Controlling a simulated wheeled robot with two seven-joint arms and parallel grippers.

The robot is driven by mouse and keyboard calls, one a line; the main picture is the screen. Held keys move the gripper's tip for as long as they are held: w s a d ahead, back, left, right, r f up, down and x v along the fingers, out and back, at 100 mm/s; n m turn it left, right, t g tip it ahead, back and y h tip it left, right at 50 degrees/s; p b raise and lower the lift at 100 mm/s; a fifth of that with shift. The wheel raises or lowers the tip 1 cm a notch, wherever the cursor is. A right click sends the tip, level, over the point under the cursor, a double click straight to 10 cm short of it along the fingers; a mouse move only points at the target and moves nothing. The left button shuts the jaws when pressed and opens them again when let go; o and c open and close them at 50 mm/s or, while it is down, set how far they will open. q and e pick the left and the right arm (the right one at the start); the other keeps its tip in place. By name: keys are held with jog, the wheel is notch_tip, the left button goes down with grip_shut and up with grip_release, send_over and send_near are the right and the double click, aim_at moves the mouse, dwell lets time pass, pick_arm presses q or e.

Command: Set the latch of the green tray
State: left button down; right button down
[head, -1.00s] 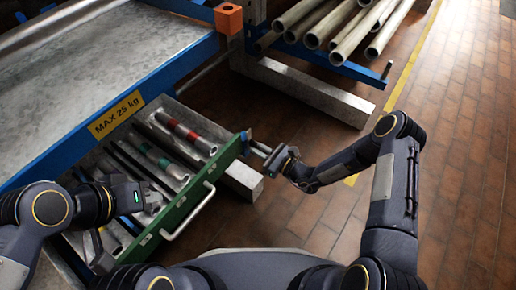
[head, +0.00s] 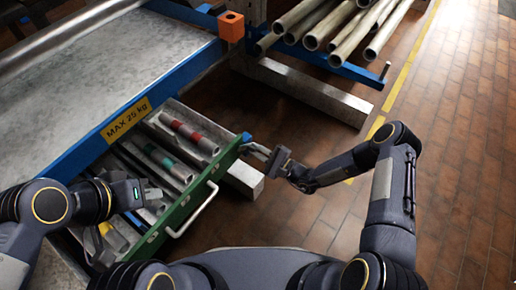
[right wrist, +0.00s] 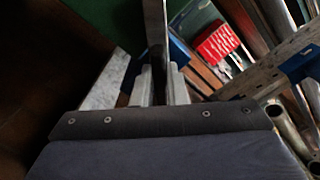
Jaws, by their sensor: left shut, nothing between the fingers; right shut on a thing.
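The green tray (head: 180,218) is a pulled-out drawer with a green front and a pale bar handle (head: 192,211). Its latch (head: 246,137), a small blue part, stands at the far end of the green front. My right gripper (head: 257,151) is shut on the latch, coming from the right; the contact is small in the head view. In the right wrist view the pale fingers (right wrist: 158,85) close around a narrow grey upright bar (right wrist: 154,28), with blue beside it. My left gripper (head: 148,192) is shut and empty, over the near part of the tray.
Metal tubes, some with a red band (head: 189,135) or teal band (head: 158,156), lie in the tray. The blue-edged bench (head: 105,75) with a yellow weight label (head: 126,119) stands above it. A pipe rack (head: 312,90) is at the back. The brick floor at right is clear.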

jog(key=shift+s+f+n+p, duration=0.15)
jog(key=shift+n+p, duration=0.75)
jog(key=shift+n, duration=1.15)
jog(key=shift+w+f+n+p, duration=0.1)
jog(key=shift+n+p, duration=0.8)
jog(key=shift+n, duration=1.15)
jog(key=c, duration=1.4)
grip_release()
jog(key=shift+c, duration=0.2)
jog(key=p+v, duration=0.1)
jog(key=v, duration=0.6)
jog(key=shift+s+d+p, duration=0.25)
jog(key=shift+s+p, duration=0.05)
jog(key=shift+p, duration=0.05)
